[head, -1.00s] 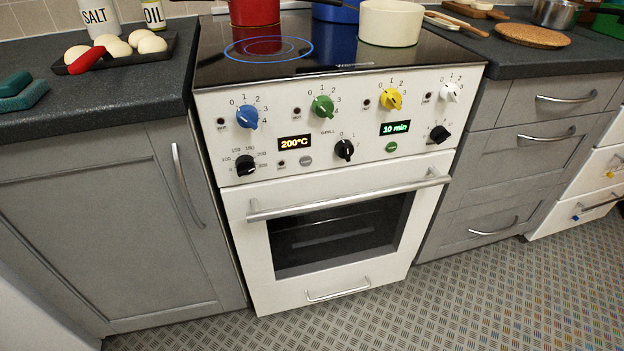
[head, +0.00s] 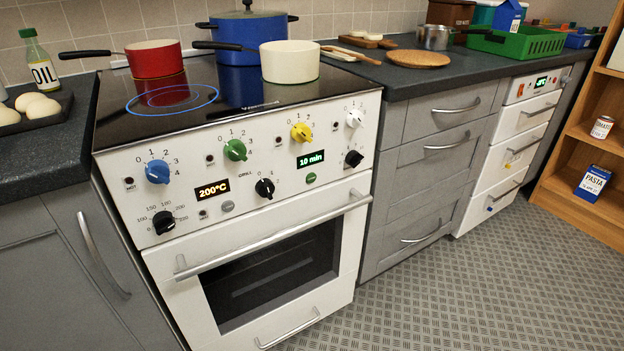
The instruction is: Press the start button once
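The white stove (head: 165,262) stands at left of centre in the head view, its control panel facing me. A small round green button (head: 311,178) sits below the green "10 min" display (head: 310,159). A round grey button (head: 227,206) sits below and right of the orange "200°C" display (head: 212,190). I cannot read any label saying which is the start button. Several coloured and black knobs, including a blue one (head: 158,172) and a yellow one (head: 301,132), surround them. Neither of my grippers is in view.
A red saucepan (head: 154,60), a blue pot (head: 240,28) and a cream pan (head: 289,62) stand on the hob. The oven handle (head: 270,238) sticks out below the panel. Grey drawers (head: 420,190) stand to the right. The patterned floor (head: 450,290) in front is clear.

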